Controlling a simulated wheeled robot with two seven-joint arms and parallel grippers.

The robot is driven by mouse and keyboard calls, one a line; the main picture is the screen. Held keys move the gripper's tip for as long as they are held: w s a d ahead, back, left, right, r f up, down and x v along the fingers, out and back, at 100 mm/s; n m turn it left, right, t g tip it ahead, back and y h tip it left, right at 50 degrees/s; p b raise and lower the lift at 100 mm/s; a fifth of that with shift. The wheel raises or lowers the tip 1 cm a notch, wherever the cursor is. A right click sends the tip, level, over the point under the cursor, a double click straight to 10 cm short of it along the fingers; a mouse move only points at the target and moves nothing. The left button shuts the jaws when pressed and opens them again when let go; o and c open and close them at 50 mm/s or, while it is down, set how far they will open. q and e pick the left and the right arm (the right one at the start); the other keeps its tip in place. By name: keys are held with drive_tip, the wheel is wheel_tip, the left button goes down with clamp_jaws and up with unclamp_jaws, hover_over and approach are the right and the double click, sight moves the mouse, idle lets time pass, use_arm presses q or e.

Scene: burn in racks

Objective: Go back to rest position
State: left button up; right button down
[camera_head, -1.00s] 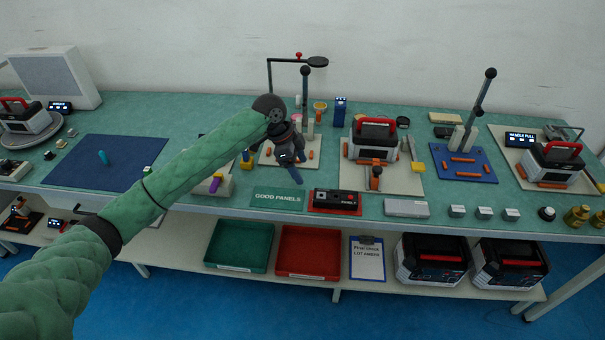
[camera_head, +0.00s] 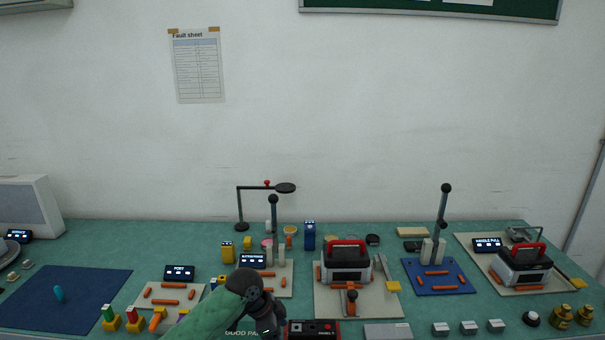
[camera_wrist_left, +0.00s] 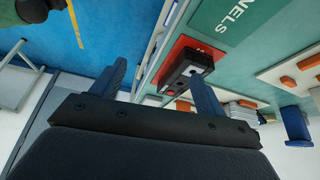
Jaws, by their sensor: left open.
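My left arm comes in from the bottom of the head view, its wrist (camera_head: 250,295) low over the front edge of the bench. The fingers are not clear there. In the left wrist view my left gripper (camera_wrist_left: 160,85) is open, its two blue fingers wide apart with nothing between them. Past the fingers, the black panel unit (camera_wrist_left: 187,72) on its red mat and the green label mat (camera_wrist_left: 235,20) show. In the head view the black panel unit (camera_head: 312,329) lies just right of my wrist. My right gripper is not in view.
The green bench (camera_head: 100,240) holds several fixtures. Red-handled testers stand at centre (camera_head: 347,262) and right (camera_head: 522,265). Tall levers rise behind (camera_head: 443,220). A blue mat (camera_head: 85,292) at left holds one small blue piece.

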use_arm(q)
drive_tip(key=s+a+f+n+t, duration=0.1)
drive_tip(key=s+f+n, duration=0.25)
drive_tip(key=s, duration=0.45)
drive_tip(key=s+a+f+n+t, duration=0.1)
drive_tip(key=s+f+n, duration=0.25)
drive_tip(key=s, duration=0.35)
drive_tip(key=s+a+f+n+t+y, duration=0.15)
drive_tip(key=s+a+n, duration=0.25)
drive_tip(key=s+a, duration=0.4)
drive_tip(key=s+a+f+n+g+y, duration=0.1)
drive_tip(key=s+a+f+n+y, duration=0.15)
drive_tip(key=s+a, duration=0.6)
drive_tip(key=s+d+f, duration=0.2)
drive_tip(key=f, duration=1)
drive_tip(key=s+d+f+g, duration=0.1)
drive_tip(key=s+d+f, duration=0.1)
drive_tip(key=f, duration=1.1)
drive_tip(key=s+d+f, duration=0.2)
drive_tip(key=s+f, duration=0.1)
drive_tip(key=f, duration=1)
drive_tip(key=shift+s+d+n+g, duration=0.15)
drive_tip(key=shift+s+n+g, duration=0.1)
drive_tip(key=shift+n+g, duration=0.15)
drive_tip(key=shift+f, duration=0.1)
